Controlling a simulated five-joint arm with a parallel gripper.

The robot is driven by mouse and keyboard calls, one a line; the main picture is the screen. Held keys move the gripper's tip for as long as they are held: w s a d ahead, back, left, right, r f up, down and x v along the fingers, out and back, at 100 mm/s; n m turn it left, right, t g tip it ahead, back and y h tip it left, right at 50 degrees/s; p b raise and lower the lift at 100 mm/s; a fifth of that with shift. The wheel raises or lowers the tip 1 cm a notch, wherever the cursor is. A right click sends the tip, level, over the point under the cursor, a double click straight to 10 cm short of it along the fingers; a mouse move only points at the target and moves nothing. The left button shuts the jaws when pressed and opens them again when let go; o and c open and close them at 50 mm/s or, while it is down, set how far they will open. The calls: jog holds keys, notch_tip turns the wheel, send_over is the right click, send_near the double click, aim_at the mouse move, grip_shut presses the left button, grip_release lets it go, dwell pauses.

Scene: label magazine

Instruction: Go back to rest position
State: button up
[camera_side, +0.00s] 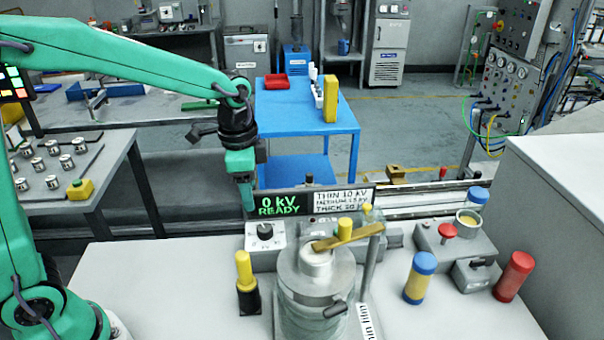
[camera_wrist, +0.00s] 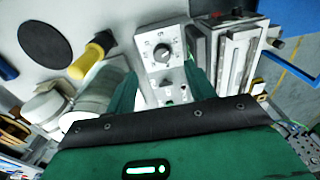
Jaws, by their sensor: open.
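My green gripper (camera_side: 247,203) hangs pointing down above the back of the light bench, at the left end of the display. In the wrist view my gripper's two fingers (camera_wrist: 160,85) stand apart, with nothing held between them. A grey control box with a black knob (camera_side: 265,232) is below my gripper; the knob (camera_wrist: 162,53) also shows between and beyond the fingers in the wrist view. The display (camera_side: 310,202) reads "0 kV READY" in green, beside a list of thin, medium and thick settings.
A metal cylinder fixture (camera_side: 315,285) with a brass bar (camera_side: 348,237) stands right of my gripper. A yellow-handled tool (camera_side: 244,270) stands upright in front. A blue-capped yellow cylinder (camera_side: 420,278), a red cylinder (camera_side: 514,277) and a red button (camera_side: 448,231) are farther right. The bench's left front is clear.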

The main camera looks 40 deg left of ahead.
jog(key=s+a+r+n+t, duration=0.2)
jog(key=s+a+r+n, duration=0.1)
jog(key=s, duration=0.5)
jog(key=s+a+r+n+t, duration=0.3)
jog(key=s+n, duration=0.3)
jog(key=s, duration=0.2)
jog(key=shift+r, duration=0.3)
jog(key=shift+a, duration=0.1)
jog(key=shift+c, duration=0.4)
dwell(0.4)
